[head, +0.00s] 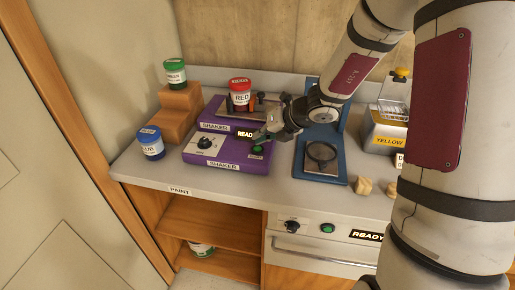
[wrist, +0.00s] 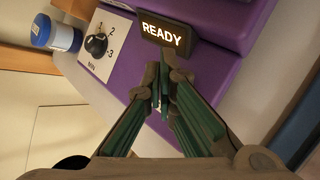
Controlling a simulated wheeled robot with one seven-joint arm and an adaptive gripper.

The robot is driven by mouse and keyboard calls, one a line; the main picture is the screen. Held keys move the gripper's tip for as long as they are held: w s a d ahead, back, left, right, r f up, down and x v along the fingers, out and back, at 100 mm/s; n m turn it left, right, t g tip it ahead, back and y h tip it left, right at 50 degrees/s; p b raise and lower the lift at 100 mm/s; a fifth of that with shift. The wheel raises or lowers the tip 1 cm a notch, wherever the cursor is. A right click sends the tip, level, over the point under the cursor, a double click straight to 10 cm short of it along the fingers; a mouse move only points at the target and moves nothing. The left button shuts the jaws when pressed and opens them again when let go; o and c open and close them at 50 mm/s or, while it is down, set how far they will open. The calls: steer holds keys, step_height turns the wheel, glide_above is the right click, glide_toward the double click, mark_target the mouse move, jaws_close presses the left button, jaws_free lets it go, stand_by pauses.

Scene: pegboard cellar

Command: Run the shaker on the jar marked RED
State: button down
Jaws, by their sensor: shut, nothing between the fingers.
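The jar marked RED (head: 240,98), with a red lid, stands upright on the rear platform of the purple shaker (head: 228,166). The shaker's front box has a black dial (head: 204,143), which also shows in the wrist view (wrist: 96,44) beside the numbers 1, 2, 3 and MIN. A lit display (wrist: 163,34) reads READY. A green button (head: 257,149) sits at the right of the box. My gripper (head: 263,136) is shut and empty, its fingertips (wrist: 168,68) close over the panel by this button. The fingers hide the button in the wrist view; contact cannot be told.
A green-lidded jar (head: 174,73) stands on wooden steps (head: 180,108), and a blue-lidded jar (head: 150,143) stands left of the shaker. A blue stand (head: 321,166) is close on the right, with wooden blocks (head: 364,186) and a yellow-labelled machine (head: 386,132) beyond.

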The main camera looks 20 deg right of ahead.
steer(key=shift+f, duration=0.1)
stand_by(0.5)
steer(key=shift+f+b, duration=0.35)
